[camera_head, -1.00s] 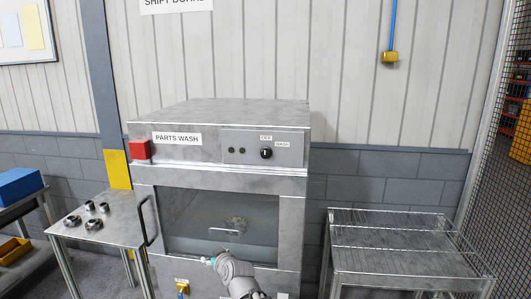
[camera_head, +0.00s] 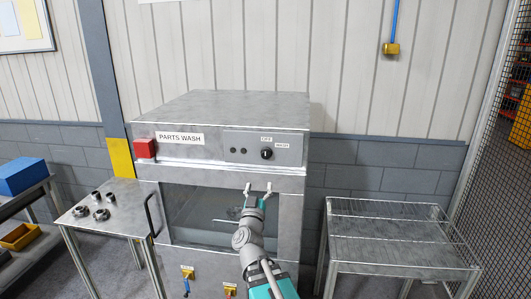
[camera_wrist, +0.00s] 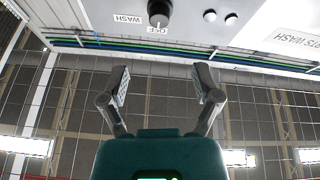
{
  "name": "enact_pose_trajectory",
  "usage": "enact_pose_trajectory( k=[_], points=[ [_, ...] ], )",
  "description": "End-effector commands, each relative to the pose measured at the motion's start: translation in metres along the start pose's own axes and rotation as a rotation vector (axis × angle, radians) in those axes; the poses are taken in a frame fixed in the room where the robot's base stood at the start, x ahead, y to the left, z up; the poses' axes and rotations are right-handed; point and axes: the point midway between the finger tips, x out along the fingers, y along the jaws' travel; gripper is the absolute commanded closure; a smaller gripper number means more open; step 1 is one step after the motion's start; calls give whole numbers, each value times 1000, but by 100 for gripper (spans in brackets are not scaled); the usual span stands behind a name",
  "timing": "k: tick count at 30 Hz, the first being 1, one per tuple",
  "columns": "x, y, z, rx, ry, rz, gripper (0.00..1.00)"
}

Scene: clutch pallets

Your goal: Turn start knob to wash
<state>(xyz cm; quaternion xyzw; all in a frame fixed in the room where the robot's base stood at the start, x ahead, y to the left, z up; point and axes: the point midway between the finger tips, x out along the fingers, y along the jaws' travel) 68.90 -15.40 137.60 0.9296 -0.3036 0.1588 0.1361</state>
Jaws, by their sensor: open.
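The start knob (camera_head: 266,154) is a round black knob on the grey control panel of the parts washer (camera_head: 220,171). Labels OFF and WASH sit above and to the right of it, and its white mark points up toward OFF. In the wrist view the knob (camera_wrist: 159,12) shows upside down at the top edge, partly cut off, with its mark toward the OFF label. My gripper (camera_head: 259,188) is open and empty, just below the panel in front of the door's top edge. In the wrist view its fingers (camera_wrist: 162,88) are spread, apart from the knob.
A red box (camera_head: 145,148) sits at the panel's left end. The door handle (camera_head: 152,216) stands out at left. Below are yellow valve handles (camera_head: 187,272). A side table (camera_head: 115,207) with metal parts is at left, a wire rack table (camera_head: 395,235) at right.

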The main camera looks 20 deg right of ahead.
Motion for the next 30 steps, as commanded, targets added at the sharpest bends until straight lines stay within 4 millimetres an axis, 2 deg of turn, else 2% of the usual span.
enact_pose_trajectory(
  k=[11, 17, 23, 30],
  points=[
    [1, 1, 0, 0, 0, 3, 19],
    [9, 1, 0, -1, 0, 3, 19],
    [30, 1, -1, 0, -1, 3, 19],
    [66, 1, -1, 0, -1, 4, 19]
  ],
)
